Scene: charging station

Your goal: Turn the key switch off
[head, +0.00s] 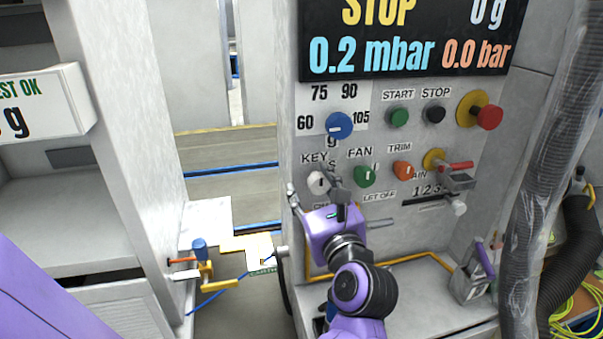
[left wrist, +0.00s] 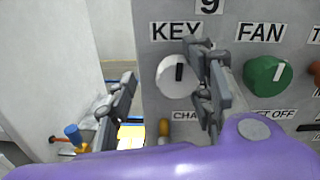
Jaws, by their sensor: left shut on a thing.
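The key switch (head: 318,182) is a white round knob under the KEY label on the grey panel. In the left wrist view the key switch (left wrist: 176,76) shows a dark mark standing nearly upright. My left gripper (head: 314,188) is at the knob, one finger on each side, and is shut on it. In the left wrist view the right-hand finger of the gripper (left wrist: 162,88) overlaps the knob's right edge. The left-hand finger looks to the left of the knob; its contact is hard to see. My right gripper is not in view.
The green FAN knob (head: 364,176) is just right of the key switch, with the orange TRIM knob (head: 402,170) beyond. The blue dial (head: 339,125) is above. A red emergency button (head: 489,117) and a ribbed clear hose (head: 545,180) are at the right.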

